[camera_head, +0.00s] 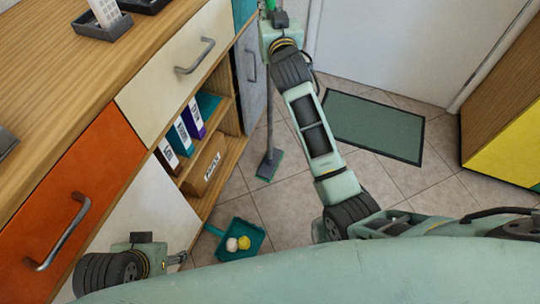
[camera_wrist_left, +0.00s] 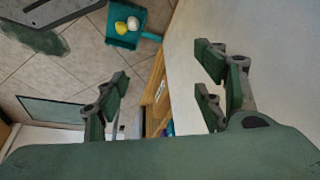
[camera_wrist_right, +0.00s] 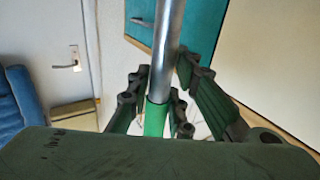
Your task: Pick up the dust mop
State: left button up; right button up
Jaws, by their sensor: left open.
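The dust mop has a long grey pole and a flat green-edged head (camera_head: 270,165) near the tiled floor, beside the shelf unit. I cannot tell whether the head touches the floor. In the right wrist view its metal pole (camera_wrist_right: 168,35) has a green grip section between my fingers. My right gripper (camera_wrist_right: 162,85) is shut around the pole; the arm reaches to the top of the head view, where the gripper (camera_head: 271,12) is partly cut off. My left gripper (camera_wrist_left: 165,85) is open and empty, low beside the white cabinet front; it also shows in the head view (camera_head: 181,258).
A teal dustpan (camera_head: 212,230) with a white and a yellow ball lies on the floor. The wooden cabinet (camera_head: 50,100) with binders and a box on its shelves fills the left. A green mat (camera_head: 372,125) lies before the door. A yellow-sided wooden unit (camera_head: 500,155) stands right.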

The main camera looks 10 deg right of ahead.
grip_shut()
jog(key=shift+r, duration=0.15)
